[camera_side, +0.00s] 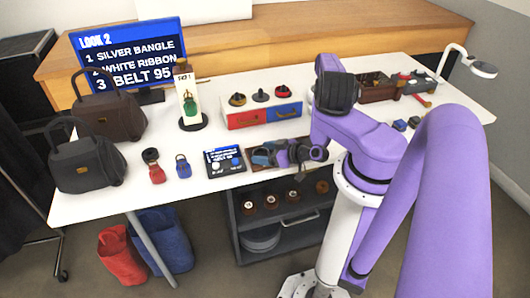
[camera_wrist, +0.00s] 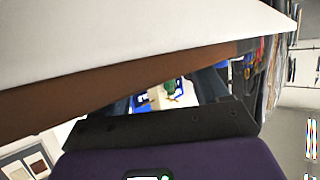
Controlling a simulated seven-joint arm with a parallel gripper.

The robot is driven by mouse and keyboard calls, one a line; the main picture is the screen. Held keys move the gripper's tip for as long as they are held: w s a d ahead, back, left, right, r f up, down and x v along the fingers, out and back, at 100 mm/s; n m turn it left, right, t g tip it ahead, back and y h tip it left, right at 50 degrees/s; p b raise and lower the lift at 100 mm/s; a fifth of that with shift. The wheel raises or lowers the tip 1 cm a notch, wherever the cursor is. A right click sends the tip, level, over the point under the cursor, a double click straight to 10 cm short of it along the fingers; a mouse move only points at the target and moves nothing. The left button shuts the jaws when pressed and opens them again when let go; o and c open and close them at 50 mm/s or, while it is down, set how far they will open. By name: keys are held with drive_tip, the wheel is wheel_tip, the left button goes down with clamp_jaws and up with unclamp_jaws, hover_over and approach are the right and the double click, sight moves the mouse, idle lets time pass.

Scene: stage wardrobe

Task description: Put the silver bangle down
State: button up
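I cannot make out a silver bangle in either view. The screen (camera_side: 125,52) lists "silver bangle" as line 1, above white ribbon and belt 95. My gripper (camera_side: 258,156) is low over the front of the white table (camera_side: 135,197), just right of a small dark tray with a blue label (camera_side: 224,161). Its fingers are dark and small in the side view, and I cannot tell whether they hold anything. In the wrist view the dark gripper body (camera_wrist: 165,122) partly hides blue and green things beyond it.
Two dark handbags (camera_side: 86,163) stand at the left. A white stand with a green item (camera_side: 190,107) and a red and blue drawer box (camera_side: 262,115) are behind my gripper. Red and blue tags (camera_side: 157,174) lie left of the tray. A cart (camera_side: 285,225) stands below.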

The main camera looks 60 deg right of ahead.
drive_tip(key=shift+r, duration=0.15)
drive_tip(key=v, duration=1.2)
idle(0.6)
idle(0.3)
